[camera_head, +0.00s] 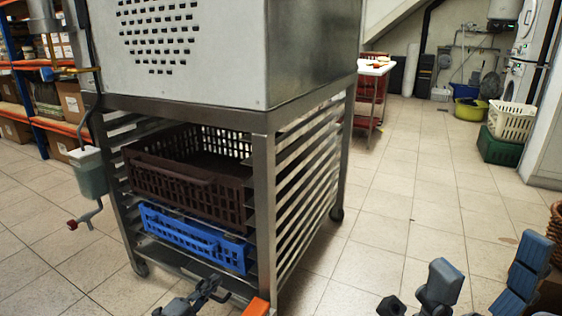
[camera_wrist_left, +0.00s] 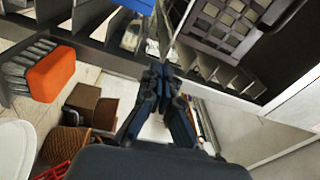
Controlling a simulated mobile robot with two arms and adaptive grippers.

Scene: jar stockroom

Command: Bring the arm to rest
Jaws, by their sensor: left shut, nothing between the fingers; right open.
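My left gripper (camera_head: 208,288) is low in the head view, in front of the wheeled steel rack. Its fingers are shut with nothing between them. The left wrist view shows the same shut, dark fingers (camera_wrist_left: 165,85) at its middle. My right gripper (camera_head: 485,262) is at the lower right of the head view. Its two dark fingers stand wide apart and hold nothing. It is above the floor, and its lower part is cut off by the frame edge.
The rack (camera_head: 263,185) carries a steel appliance (camera_head: 190,60), a brown crate (camera_head: 180,180) and a blue crate (camera_head: 195,238). An orange block (camera_head: 257,307) is beside my left gripper. Shelves stand at the left. The tiled floor (camera_head: 400,220) right of the rack is clear.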

